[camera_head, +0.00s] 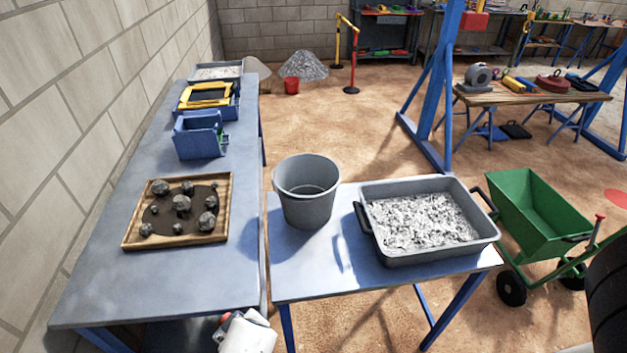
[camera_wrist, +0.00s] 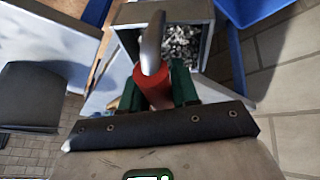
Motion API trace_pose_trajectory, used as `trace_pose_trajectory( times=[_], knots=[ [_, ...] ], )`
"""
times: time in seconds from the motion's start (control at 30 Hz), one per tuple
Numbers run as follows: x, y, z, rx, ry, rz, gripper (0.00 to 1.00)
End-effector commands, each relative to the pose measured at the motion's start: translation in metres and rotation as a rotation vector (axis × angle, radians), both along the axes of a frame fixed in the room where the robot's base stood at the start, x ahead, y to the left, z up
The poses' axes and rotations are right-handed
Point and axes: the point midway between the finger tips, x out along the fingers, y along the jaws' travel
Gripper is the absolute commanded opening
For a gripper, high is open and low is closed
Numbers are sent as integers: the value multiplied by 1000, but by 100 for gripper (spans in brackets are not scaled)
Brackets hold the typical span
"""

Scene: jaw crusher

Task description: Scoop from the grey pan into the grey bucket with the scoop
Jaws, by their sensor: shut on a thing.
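The grey pan (camera_head: 484,233) sits on the right part of the small blue-grey table, with loose grey gravel (camera_head: 415,220) in it. The grey bucket (camera_head: 307,200) stands upright left of the pan, apart from it; the inside that shows looks empty. My gripper (camera_wrist: 157,88) has its green fingers closed on the red handle of the scoop (camera_wrist: 152,42). A grey box shape with gravel in it, seemingly the scoop's bowl, shows beyond the handle. In the head view only a white part of my arm shows at the bottom edge, left of the small table; the bowl is hidden there.
A long bench (camera_head: 100,290) along the wall bears a wooden tray (camera_head: 125,240) with several rocks and a blue machine (camera_head: 200,137). A green cart (camera_head: 530,215) stands right of the small table (camera_head: 300,262). The table's front left is clear.

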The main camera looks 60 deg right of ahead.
Motion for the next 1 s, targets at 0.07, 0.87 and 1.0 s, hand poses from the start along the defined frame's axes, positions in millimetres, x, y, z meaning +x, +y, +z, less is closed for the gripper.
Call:
trace_pose_trajectory(
  times=[0.07, 0.87, 1.0],
  knots=[
    [-1, -2, -3, 0, 0, -4, 0],
    [1, -4, 0, 0, -3, 0, 0],
    [-2, -26, 9, 1, -3, 63, 0]
  ],
)
